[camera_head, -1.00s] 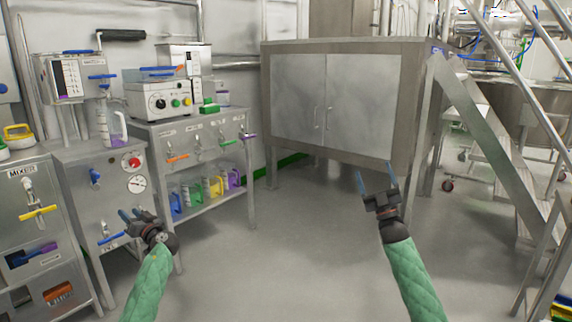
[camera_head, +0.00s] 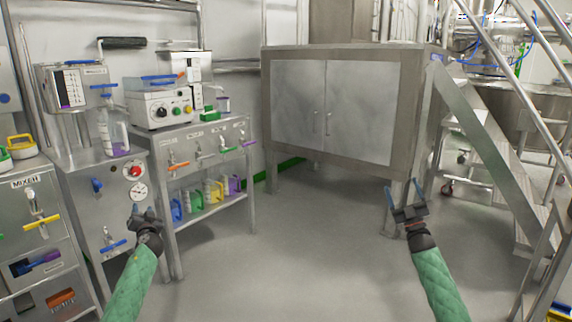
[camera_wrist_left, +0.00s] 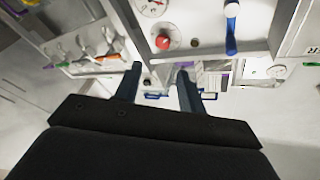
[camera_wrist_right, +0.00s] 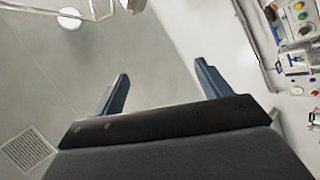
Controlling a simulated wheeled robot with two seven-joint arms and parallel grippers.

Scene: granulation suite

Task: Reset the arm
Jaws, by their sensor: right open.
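My left gripper (camera_head: 143,210) is raised in front of the machine cabinets at the left of the head view. In the left wrist view its fingers (camera_wrist_left: 159,72) stand apart with nothing between them. My right gripper (camera_head: 403,189) is open and empty, in free air before the lower right of the large steel cabinet (camera_head: 345,105). In the right wrist view its two blue fingers (camera_wrist_right: 161,70) are wide apart. Both green-sleeved arms come up from the bottom of the head view. Neither gripper visibly touches anything.
A cabinet with a gauge (camera_head: 137,191) and a blue-handled valve stands close behind my left gripper. Beside it is a bench (camera_head: 198,133) with coloured taps and several jugs below. Metal stairs (camera_head: 490,150) rise at the right. The middle floor (camera_head: 285,250) is clear.

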